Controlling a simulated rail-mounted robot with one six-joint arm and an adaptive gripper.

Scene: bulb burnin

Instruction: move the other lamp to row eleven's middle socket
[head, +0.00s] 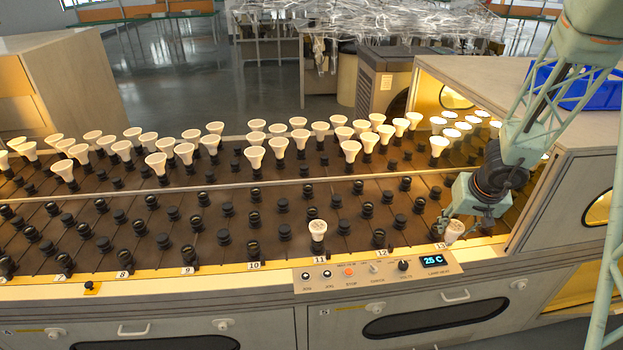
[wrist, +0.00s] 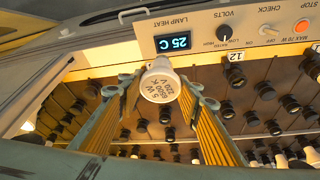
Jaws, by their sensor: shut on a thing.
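My gripper (head: 466,208) is at the right end of the front rows, by the 13 label. It is shut on a white lamp (head: 453,231), whose broad face is up. In the wrist view, the lamp (wrist: 160,82) sits between the two fingers, with printed text on its face. Its lower end is hidden, so I cannot tell whether it touches a socket. Another white lamp (head: 317,229) stands upright in row eleven's front socket, by the 11 label. Row eleven's middle socket (head: 312,212) shows dark just behind that lamp, with no lamp in it.
A control panel (head: 376,270) with a 25 C display runs along the front edge. A thin rail (head: 215,187) separates the front sockets from the crowded white lamps behind. A lit cabinet (head: 575,190) stands close on the right. Black sockets fill the front area.

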